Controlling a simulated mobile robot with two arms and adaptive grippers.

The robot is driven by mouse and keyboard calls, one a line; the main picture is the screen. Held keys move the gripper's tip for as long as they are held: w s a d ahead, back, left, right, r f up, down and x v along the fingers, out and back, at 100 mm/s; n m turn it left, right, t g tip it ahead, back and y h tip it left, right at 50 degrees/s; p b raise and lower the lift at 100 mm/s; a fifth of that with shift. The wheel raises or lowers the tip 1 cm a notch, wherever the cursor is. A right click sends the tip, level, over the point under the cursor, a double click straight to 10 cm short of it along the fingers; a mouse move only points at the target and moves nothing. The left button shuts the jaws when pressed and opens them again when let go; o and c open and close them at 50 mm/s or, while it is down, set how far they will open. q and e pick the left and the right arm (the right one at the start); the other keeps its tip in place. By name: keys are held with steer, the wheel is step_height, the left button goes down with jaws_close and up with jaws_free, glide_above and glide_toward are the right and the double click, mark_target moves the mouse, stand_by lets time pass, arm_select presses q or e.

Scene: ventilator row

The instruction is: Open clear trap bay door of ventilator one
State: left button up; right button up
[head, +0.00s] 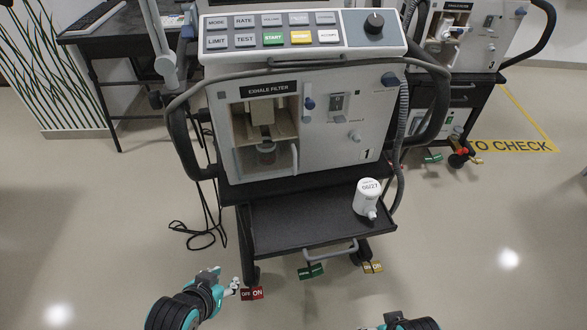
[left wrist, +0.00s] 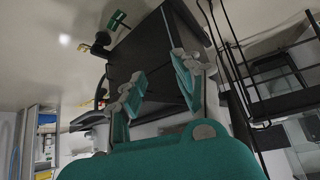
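Ventilator one (head: 345,125), marked 1, stands at the centre of the head view. Its bay (head: 240,128) under the EXHALE FILTER label holds a pale filter block and a small grey cup (head: 266,153). A pale upright handle (head: 295,158) is at the bay's lower right. The clear door pane is hard to make out, and I cannot tell its angle. My left gripper (head: 232,285) is low at the front left, well below and apart from the bay. In the left wrist view its fingers (left wrist: 158,88) are spread and empty. Only part of my right arm shows.
A white cup labelled 06/27 (head: 368,198) stands on the ventilator's black shelf (head: 290,226). Another ventilator (head: 470,45) stands back right. The floor in front is open.

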arm_select(q)
steer(key=w+d+r+t+h, duration=0.2)
steer(key=w+d+r+t, duration=0.3)
steer(key=w, duration=0.3)
steer(key=m+t+h, duration=0.2)
steer(key=t+h, duration=0.1)
steer(key=t, duration=0.1)
glide_toward(294, 162)
arm_select(e)
steer(key=s+f+g, duration=0.1)
steer(key=s+f, duration=0.2)
steer(key=f, duration=0.7)
steer(key=s+f, duration=0.2)
steer(key=f, duration=0.7)
arm_select(q)
steer(key=b+x, duration=0.2)
steer(key=x, duration=0.6)
steer(key=shift+w+d+f+b, duration=0.1)
steer(key=shift+w+d+b, duration=0.05)
steer(key=shift+w+b, duration=0.15)
steer(key=shift+w+d, duration=0.2)
steer(key=shift+w, duration=0.15)
arm_select(e)
steer(key=w+r, duration=0.3)
steer(key=r, duration=0.3)
steer(key=shift+w+r+t, duration=0.25)
steer(key=shift+w+t, duration=0.05)
steer(key=shift+w, duration=0.1)
arm_select(q)
jaws_close()
